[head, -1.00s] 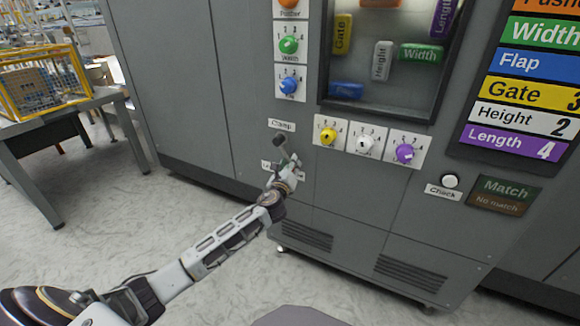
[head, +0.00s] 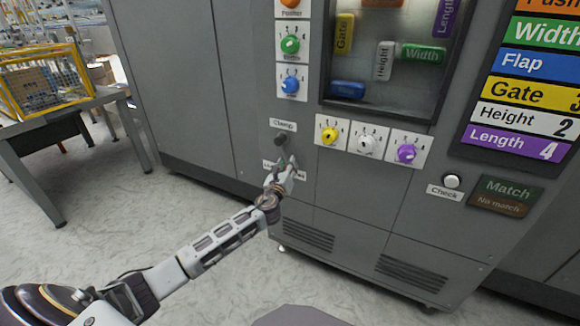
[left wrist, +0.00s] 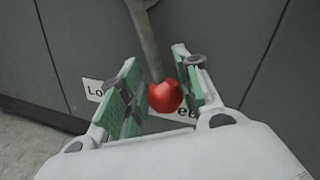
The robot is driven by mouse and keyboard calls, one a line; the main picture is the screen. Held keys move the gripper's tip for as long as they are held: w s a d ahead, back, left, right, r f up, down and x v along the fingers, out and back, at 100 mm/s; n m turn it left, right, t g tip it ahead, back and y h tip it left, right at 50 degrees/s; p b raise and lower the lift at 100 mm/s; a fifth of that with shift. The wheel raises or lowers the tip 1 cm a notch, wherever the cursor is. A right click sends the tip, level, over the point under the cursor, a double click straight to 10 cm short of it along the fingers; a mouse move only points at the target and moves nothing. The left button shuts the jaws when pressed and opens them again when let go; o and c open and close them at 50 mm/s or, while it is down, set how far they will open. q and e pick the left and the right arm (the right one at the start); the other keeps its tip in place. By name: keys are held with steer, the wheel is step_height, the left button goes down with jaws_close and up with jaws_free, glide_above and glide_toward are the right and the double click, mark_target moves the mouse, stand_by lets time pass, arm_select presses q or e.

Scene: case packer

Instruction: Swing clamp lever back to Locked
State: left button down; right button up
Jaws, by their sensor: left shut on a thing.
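The clamp lever (left wrist: 146,42) is a grey bar with a red ball knob (left wrist: 165,96) at its end. Its dark pivot (head: 281,140) is on the grey cabinet below the "Clamp" label (head: 283,125). The lever hangs down from the pivot, slightly tilted in the left wrist view. My left gripper (head: 283,164) is at the lever's lower end. In the left wrist view its green-padded fingers (left wrist: 155,95) are shut on the red knob. The knob is in front of the label (left wrist: 93,89), of which only "Lo" and "ed" show. My right gripper is not in view.
Yellow, white and purple dials (head: 366,144) are right of the lever. Green (head: 290,45) and blue dials are above it. A check button (head: 451,181) is farther right. A table (head: 68,112) with a yellow cage stands at the left. The floor before the cabinet is clear.

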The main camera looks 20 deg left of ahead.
arm_select(q)
steer(key=a+m, duration=0.2)
steer(key=m, duration=0.1)
steer(key=a+m+t+h+b, duration=0.1)
steer(key=a+m, duration=0.1)
steer(key=m, duration=0.1)
steer(key=a+m, duration=0.2)
steer(key=m, duration=0.1)
steer(key=shift+w+a+f+t+b, duration=0.1)
steer(key=shift+a+f+t+b, duration=0.2)
steer(key=shift+a+t+b, duration=0.1)
steer(key=shift+a+r+m+h, duration=0.2)
steer(key=shift+a+m+h, duration=0.3)
steer(key=shift+m, duration=0.4)
steer(key=shift+a+r+m+t+h+b, duration=0.15)
steer(key=shift+a+r+m+b, duration=0.15)
steer(key=shift+m, duration=0.25)
steer(key=shift+a+r+m+t+h+b, duration=0.1)
steer(key=shift+a+m+t+h+b, duration=0.1)
steer(key=shift+a+m, duration=0.25)
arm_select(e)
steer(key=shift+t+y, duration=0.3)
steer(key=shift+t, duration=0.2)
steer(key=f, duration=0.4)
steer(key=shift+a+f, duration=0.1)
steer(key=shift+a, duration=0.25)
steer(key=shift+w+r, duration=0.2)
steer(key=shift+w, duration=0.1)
